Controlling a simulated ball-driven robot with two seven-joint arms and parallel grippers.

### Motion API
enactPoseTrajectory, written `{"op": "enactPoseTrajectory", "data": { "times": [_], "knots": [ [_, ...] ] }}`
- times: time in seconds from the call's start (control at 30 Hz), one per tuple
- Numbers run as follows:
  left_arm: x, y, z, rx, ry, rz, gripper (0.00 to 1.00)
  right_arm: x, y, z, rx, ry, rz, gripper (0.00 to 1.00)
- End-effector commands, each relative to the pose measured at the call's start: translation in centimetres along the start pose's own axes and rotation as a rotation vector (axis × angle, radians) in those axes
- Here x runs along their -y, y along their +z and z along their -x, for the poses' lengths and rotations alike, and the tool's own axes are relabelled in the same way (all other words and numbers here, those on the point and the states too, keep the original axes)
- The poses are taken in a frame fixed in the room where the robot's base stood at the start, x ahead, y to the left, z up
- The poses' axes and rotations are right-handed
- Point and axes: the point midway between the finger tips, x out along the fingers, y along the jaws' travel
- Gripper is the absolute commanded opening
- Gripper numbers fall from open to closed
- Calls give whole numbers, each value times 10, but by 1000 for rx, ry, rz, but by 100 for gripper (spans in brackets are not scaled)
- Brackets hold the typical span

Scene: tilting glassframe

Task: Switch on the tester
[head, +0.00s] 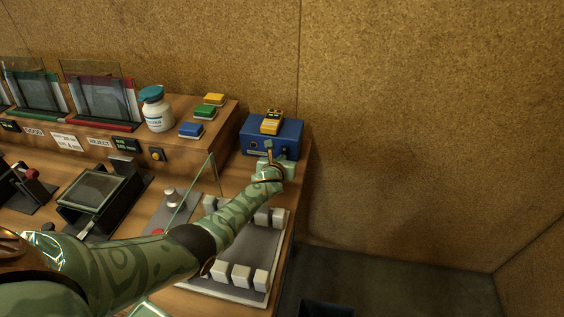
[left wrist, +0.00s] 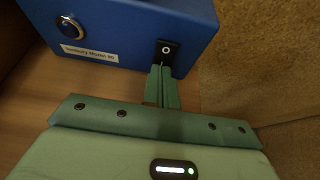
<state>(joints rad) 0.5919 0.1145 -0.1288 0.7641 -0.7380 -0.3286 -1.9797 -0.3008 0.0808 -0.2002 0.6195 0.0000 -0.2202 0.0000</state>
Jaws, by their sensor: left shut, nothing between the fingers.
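The tester appears to be the blue box (head: 284,132) at the back right corner of the bench. In the left wrist view its blue front (left wrist: 130,25) carries a black rocker switch (left wrist: 167,48) marked with a white O, a round metal-ringed button (left wrist: 69,27) and a white label (left wrist: 90,51). My left gripper (head: 269,149) is in front of the box, its fingers together and empty. In the left wrist view the fingertips (left wrist: 162,70) are just below the switch; I cannot tell whether they touch it. My right gripper is not in view.
A yellow device (head: 271,122) lies on the blue box. A raised shelf (head: 222,118) to the left holds a white bottle (head: 157,112) and coloured blocks. A tray with pale blocks (head: 242,274) and an upright glass pane (head: 190,196) are near my left arm. A wall stands behind.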

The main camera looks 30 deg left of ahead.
Motion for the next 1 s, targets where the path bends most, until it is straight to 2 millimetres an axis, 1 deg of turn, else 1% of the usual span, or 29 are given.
{"op": "enactPoseTrajectory", "data": {
  "times": [0.13, 0.17, 0.27, 0.33, 0.57, 0.83, 1.0],
  "knots": [
    [0, -1, 0, 3, 0, 0, 0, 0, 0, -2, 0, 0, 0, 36],
    [0, -2, -2, 8, 0, -1, 0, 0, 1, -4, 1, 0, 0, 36],
    [-1, -7, -8, 40, 2, -3, 0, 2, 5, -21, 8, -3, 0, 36],
    [-1, -1, -5, 42, 2, -2, 0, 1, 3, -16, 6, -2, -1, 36],
    [-1, 3, -4, 43, 2, -1, 0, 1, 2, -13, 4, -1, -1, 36],
    [-1, 16, 2, 46, 2, 0, 0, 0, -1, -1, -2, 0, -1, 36],
    [-1, 18, 2, 46, 1, 0, 0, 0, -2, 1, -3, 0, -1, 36]
  ]
}}
